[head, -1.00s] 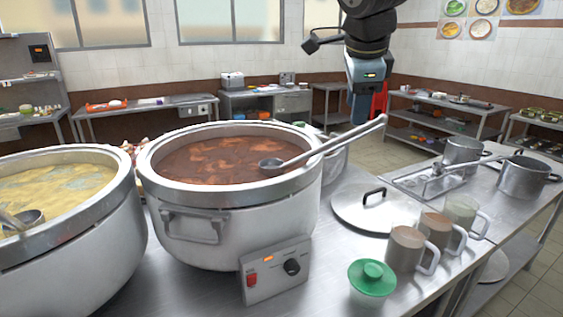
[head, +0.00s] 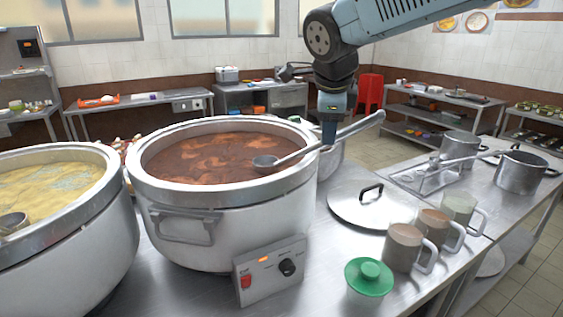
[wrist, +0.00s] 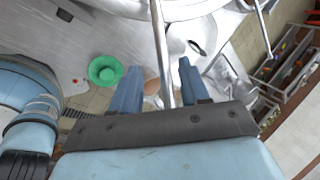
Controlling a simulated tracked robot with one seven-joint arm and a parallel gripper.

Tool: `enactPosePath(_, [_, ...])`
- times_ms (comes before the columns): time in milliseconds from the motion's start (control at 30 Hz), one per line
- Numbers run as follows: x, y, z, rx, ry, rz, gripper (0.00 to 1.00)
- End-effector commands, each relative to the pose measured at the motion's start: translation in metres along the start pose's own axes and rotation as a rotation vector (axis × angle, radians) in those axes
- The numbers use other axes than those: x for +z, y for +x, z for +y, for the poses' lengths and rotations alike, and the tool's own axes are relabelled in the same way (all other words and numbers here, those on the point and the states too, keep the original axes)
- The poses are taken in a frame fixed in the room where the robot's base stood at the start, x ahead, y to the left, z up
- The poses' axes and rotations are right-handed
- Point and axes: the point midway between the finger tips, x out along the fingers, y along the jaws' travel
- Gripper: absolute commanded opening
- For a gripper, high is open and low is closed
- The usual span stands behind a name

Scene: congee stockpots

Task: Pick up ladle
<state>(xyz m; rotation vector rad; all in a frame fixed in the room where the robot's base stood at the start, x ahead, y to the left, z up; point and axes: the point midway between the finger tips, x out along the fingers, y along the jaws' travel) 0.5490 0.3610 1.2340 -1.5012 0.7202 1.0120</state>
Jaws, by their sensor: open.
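A metal ladle (head: 265,163) rests in the pot of red-brown congee (head: 200,158). Its bowl is at the congee's surface, and its long handle leans over the right rim, up and to the right. My gripper (head: 328,136) is at the handle, just over the pot's right rim, pointing down. In the wrist view, the ladle handle (wrist: 161,45) runs between the two blue fingers of my gripper (wrist: 158,72), which stand apart with gaps on both sides. The fingertips partly hide the handle in the head view.
A pot of yellow congee (head: 50,188) with another ladle (head: 14,222) stands at left. A lid (head: 365,208), several mugs (head: 404,246) and a green-lidded cup (head: 369,277) stand at right. Smaller pots (head: 520,174) stand farther back.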

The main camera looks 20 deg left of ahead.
Motion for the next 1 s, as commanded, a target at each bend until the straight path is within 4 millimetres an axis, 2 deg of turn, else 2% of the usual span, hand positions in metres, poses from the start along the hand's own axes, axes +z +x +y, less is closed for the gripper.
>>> enactPosePath(400, [-0.004, 0.048, -0.003, 0.002, -0.001, 0.001, 0.45])
enactPosePath(700, [-0.004, 0.051, -0.003, 0.001, -0.001, 0.000, 0.45])
enactPosePath(1000, [-0.004, 0.051, -0.004, 0.001, -0.001, 0.000, 0.17])
